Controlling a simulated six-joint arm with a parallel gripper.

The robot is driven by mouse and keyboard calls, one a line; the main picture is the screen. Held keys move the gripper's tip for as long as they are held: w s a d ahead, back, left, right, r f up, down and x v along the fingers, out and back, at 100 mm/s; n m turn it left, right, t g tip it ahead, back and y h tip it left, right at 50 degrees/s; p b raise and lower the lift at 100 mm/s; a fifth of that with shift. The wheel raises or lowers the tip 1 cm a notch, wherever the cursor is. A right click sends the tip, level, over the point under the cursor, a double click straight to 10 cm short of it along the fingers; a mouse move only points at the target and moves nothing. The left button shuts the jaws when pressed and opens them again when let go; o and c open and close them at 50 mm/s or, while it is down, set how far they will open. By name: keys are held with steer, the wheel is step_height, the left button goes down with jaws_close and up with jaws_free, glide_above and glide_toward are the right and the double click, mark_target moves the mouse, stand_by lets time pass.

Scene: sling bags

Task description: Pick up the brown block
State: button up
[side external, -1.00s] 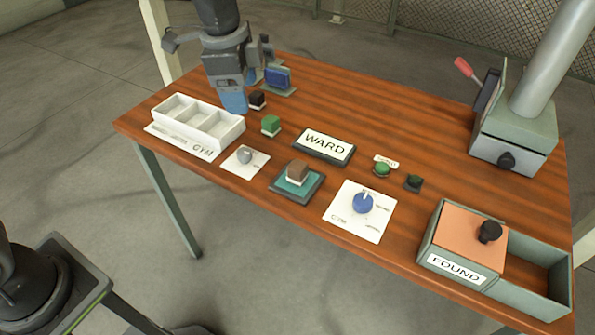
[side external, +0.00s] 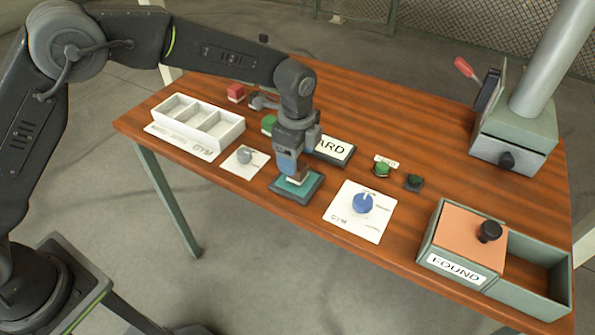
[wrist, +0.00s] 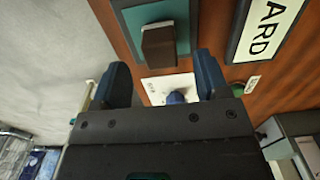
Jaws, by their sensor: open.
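The brown block (wrist: 158,45) sits on a teal pad with a dark border (wrist: 184,22) in the wrist view. There the block appears beyond the fingertips, roughly centred across the gap. No contact can be made out.
The WARD sign (side external: 335,149) stands close behind my gripper. A blue knob (side external: 363,203) is on a plate to the right. The front right holds a drawer box (side external: 455,268).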

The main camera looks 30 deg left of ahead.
steer(key=shift+d+f, duration=0.1)
steer(key=shift+f, duration=2.7)
steer(key=c, duration=1.1)
steer(key=shift+r, duration=0.1)
